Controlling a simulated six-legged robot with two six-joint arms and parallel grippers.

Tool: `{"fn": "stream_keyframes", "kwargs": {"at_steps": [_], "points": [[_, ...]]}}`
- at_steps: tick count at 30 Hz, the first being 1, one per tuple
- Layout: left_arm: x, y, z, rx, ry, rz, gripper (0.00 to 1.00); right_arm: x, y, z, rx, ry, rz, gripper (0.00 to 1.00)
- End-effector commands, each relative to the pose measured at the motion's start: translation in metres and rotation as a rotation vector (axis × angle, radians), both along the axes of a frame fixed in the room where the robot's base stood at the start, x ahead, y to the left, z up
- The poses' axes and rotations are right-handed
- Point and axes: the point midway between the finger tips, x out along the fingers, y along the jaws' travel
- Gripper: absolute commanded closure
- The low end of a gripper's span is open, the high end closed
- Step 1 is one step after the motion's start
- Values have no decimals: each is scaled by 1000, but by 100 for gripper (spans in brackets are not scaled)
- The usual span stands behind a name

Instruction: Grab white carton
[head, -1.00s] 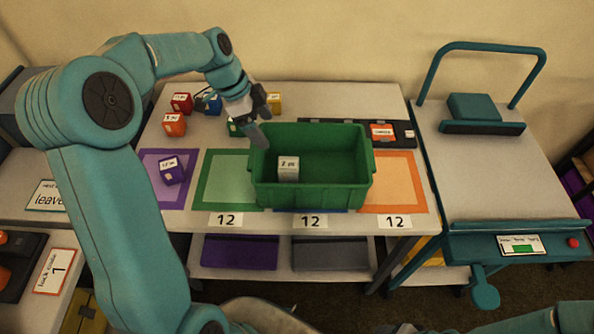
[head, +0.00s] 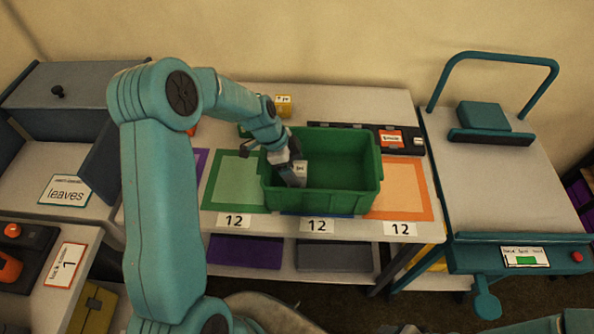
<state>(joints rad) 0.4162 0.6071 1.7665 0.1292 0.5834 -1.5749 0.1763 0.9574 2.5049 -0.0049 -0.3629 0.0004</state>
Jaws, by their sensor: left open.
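The white carton (head: 301,171) stands inside the green crate (head: 338,199), near its left end. My left gripper (head: 291,175) reaches down into the crate from the left and is open at the carton. Its fingers cover the carton's left part, and I cannot tell whether they touch it. The labelled side of the carton still partly shows. My right gripper is not in view.
A yellow box (head: 284,103) and a partly hidden green box stand behind the crate. A dark case (head: 388,138) lies at the back right. Coloured mats flank the crate, including an orange one (head: 402,187). A teal-handled cart (head: 500,185) stands at right.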

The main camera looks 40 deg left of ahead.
Motion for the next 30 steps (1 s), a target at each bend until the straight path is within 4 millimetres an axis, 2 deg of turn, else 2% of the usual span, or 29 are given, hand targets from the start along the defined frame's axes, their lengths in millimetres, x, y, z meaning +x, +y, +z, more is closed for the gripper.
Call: {"fn": "stream_keyframes", "kwargs": {"at_steps": [4,11,12,17,18,26,30], "points": [[5,-6,-16,-2,3,0,13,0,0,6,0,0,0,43],[6,-6,-19,-1,-1,1,13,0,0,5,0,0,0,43],[6,-6,-19,-1,-1,1,16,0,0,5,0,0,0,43],[6,-6,-19,0,0,1,68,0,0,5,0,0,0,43],[6,-6,-19,0,0,1,71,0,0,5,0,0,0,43],[6,-6,-18,-1,-1,1,72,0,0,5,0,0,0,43],[6,-6,-9,0,-2,0,72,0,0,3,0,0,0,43]]}}
